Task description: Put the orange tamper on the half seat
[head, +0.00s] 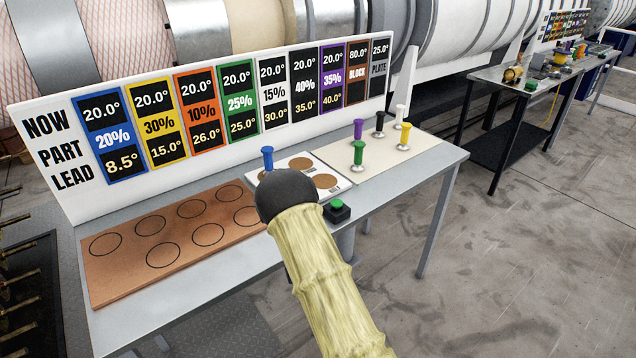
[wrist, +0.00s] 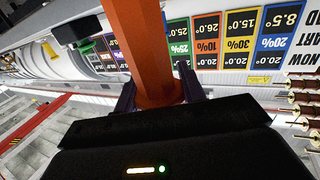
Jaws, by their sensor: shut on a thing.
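The orange tamper (wrist: 150,50) fills the upper middle of the wrist view; its ends are cut off or hidden. My gripper (wrist: 157,95) is shut on its shaft, with dark fingers on both sides. In the head view my sleeved arm and its dark round joint hide the gripper and the tamper. A white plate (head: 343,187) with brown round seats (head: 300,163) lies on the table beyond my arm. A blue tamper (head: 267,157) stands at its left end. The seat labels are too small to read, so I cannot tell which is the half seat.
A brown board (head: 130,288) with empty outlined circles lies at left. A cream mat (head: 352,157) holds purple, black, white, green and yellow tampers. A green button (head: 337,204) on a black box sits near the front edge. A sign board (head: 60,125) stands behind.

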